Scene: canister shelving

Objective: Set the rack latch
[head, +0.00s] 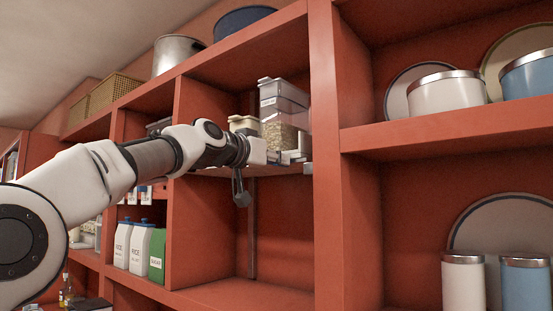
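The rack is a thin shelf board (290,171) in the red middle compartment, with a vertical metal rail (252,235) on the back wall behind it. A small grey metal piece (307,169) sits at the board's right front end; I cannot tell if it is the latch. My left gripper (285,157) is at the board's front edge, below the clear containers. Its fingers are small and partly lost against the shelf, so their opening and any contact are unclear. A dark grey part (241,192) hangs below the wrist; I cannot tell what it is. My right gripper is out of view.
Clear containers (284,115) and a lidded canister (243,123) stand on the board. White jugs (140,247) and a green box (157,256) stand lower left. A red upright (345,200) bounds the compartment's right. The space under the board is empty.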

